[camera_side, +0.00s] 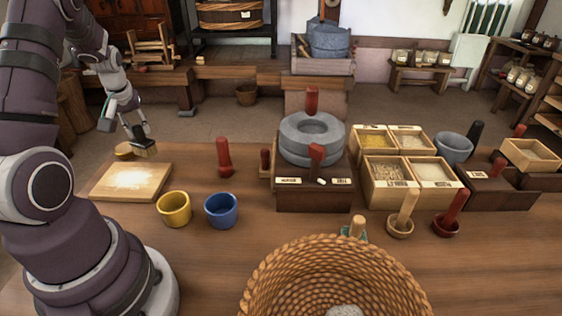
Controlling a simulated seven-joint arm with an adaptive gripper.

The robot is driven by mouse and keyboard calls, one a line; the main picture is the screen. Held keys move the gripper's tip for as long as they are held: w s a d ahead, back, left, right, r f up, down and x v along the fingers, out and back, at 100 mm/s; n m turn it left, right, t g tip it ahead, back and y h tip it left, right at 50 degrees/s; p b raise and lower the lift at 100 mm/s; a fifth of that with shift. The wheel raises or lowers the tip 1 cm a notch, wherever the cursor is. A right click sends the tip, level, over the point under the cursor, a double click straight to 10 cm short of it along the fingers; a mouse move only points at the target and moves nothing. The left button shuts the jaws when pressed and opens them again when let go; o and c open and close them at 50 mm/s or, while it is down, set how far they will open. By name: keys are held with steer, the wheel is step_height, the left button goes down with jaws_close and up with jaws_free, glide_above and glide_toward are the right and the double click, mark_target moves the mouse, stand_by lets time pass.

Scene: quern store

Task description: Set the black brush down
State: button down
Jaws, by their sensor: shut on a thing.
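My gripper (137,134) is at the left, above the far edge of the floured wooden board (130,181). It is shut on the black brush, whose tan bristle end (147,151) points down. The bristles appear to be just above or at the level of the table behind the board; I cannot tell whether they touch anything. The fingers hide part of the brush's dark body.
A round wooden piece (124,151) lies beside the brush. A yellow cup (174,209), a blue cup (221,210) and a red pestle (224,158) stand to the right. A quern (312,137), grain boxes (387,196) and a wicker basket (270,290) are farther right.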

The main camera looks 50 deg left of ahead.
steer(key=shift+w+a+f, duration=0.55)
steer(key=shift+a+f, duration=0.15)
steer(key=shift+a, duration=0.2)
steer(key=shift+w+a+f, duration=0.55)
steer(key=shift+a+f, duration=0.1)
steer(key=shift+a, duration=0.3)
steer(key=shift+w+a+f, duration=0.55)
steer(key=shift+a+f, duration=0.15)
steer(key=shift+a, duration=0.2)
steer(key=c, duration=0.9)
jaws_free()
steer(key=shift+f, duration=0.15)
steer(key=shift+c, duration=0.2)
